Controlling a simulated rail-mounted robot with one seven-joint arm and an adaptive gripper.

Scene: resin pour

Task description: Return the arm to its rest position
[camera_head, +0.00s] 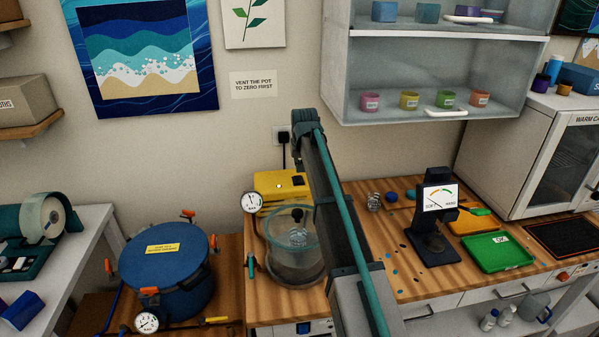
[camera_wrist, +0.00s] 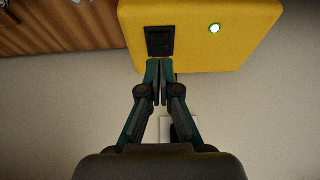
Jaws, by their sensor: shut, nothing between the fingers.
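My gripper (camera_wrist: 160,66) shows in the wrist view with its two dark teal fingers brought together and nothing between them. In that view the fingertips overlap the edge of a yellow box (camera_wrist: 240,45), just below its black switch (camera_wrist: 160,41); I cannot tell whether they touch. A small green light glows on the box. In the head view my arm rises through the middle of the picture, and I cannot make out the gripper there. The yellow box (camera_head: 272,188) stands against the wall, left of the arm.
A clear chamber (camera_head: 285,262) with a cup inside and a gauge (camera_head: 251,202) stand near the yellow box. A blue pressure pot (camera_head: 165,282) is at left. A shelf cabinet (camera_head: 350,85) hangs above.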

